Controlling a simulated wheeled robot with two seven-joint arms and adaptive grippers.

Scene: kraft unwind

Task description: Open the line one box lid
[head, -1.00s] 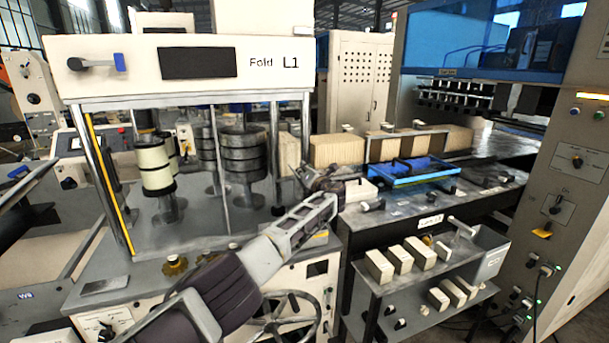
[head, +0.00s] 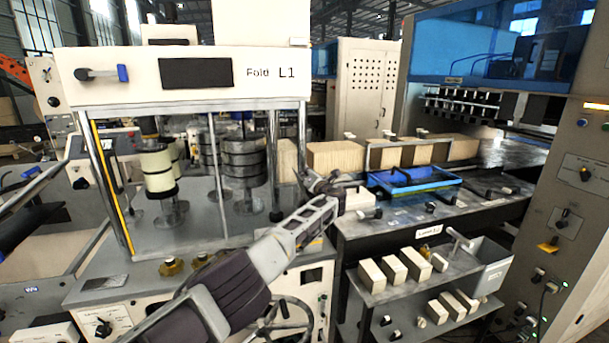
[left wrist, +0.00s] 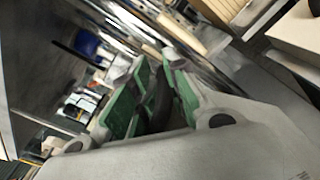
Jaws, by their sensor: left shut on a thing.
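A small white box (head: 357,199) stands at the near left end of the work table, left of the blue tray. I cannot tell which part is the line one box lid. My left gripper (head: 327,186) reaches in from below, close to the left side of the white box. In the left wrist view, its green-padded fingers (left wrist: 155,100) are shut on a dark thing (left wrist: 159,106). That view is tilted and blurred, so I cannot tell what the dark thing belongs to. My right gripper is not in view.
The fold machine marked L1 (head: 190,75), with its upright posts, stands close on the left. A blue tray (head: 415,181) lies on the table (head: 400,218). Pale blocks fill a shelf (head: 375,293) below. A tall control cabinet (head: 570,200) stands at the right.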

